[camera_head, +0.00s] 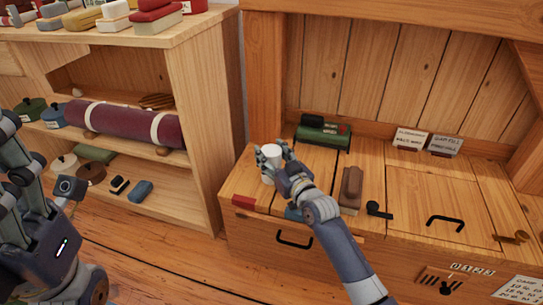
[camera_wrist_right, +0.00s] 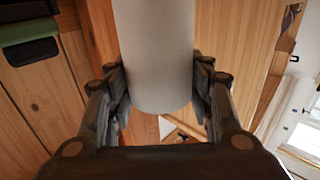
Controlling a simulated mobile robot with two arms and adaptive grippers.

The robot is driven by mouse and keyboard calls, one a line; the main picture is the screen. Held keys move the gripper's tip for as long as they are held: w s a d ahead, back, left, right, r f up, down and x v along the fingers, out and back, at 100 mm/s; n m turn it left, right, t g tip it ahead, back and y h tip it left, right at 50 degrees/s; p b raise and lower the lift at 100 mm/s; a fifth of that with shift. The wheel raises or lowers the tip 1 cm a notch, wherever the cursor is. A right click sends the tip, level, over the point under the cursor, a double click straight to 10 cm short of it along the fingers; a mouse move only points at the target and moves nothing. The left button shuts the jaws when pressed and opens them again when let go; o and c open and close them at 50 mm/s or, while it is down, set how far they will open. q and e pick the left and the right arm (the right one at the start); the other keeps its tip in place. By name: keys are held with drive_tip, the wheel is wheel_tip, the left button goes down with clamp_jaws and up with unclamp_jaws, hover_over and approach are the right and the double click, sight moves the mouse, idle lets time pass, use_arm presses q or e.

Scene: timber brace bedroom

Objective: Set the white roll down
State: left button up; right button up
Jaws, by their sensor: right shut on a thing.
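The white roll (camera_head: 271,154) is a small white cylinder at the left part of the wooden chest top (camera_head: 275,196). My right gripper (camera_head: 270,165) is shut on it, with fingers on both sides. In the right wrist view the white roll (camera_wrist_right: 155,55) stands between the two fingers of my right gripper (camera_wrist_right: 160,95). I cannot tell whether the roll's underside touches the chest top. My left arm shows at the left edge of the head view; its fingertips are not visible.
Two cards (camera_head: 411,141) stand at the back. A shelf unit (camera_head: 200,125) is at the left. The chest's right half has bare room.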

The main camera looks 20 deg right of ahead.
drive_tip(key=o, duration=1.1)
drive_tip(key=shift+f, duration=0.1)
drive_tip(key=shift+o, duration=0.2)
